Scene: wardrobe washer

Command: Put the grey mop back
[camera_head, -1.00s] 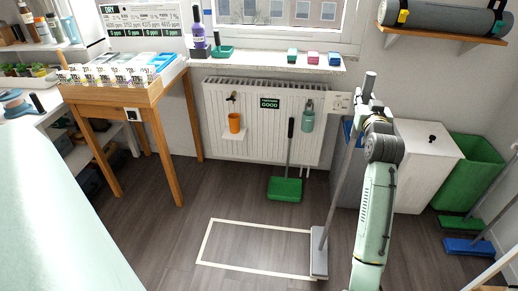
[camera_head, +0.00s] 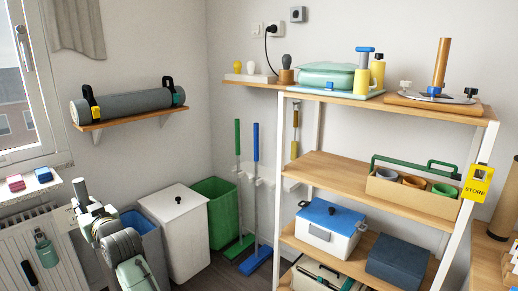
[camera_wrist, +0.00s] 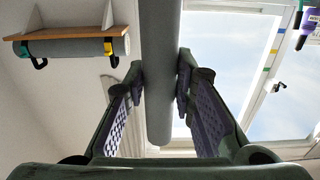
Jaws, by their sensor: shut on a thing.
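My gripper (camera_wrist: 159,84) is shut on the grey mop's handle (camera_wrist: 160,40), which runs between its two fingers in the wrist view. The mop's lower part and head are out of view. A green mop (camera_head: 238,190) and a blue mop (camera_head: 256,195) stand upright against the back wall, by a pale wall rail (camera_head: 266,181).
A white bin (camera_head: 175,235), a green bin (camera_head: 215,212) and a grey-blue bin (camera_head: 148,240) stand between my arm and the mops. A wooden shelf rack (camera_head: 370,180) fills the right side. A wall shelf (camera_head: 130,119) holds a grey roll. Little floor shows.

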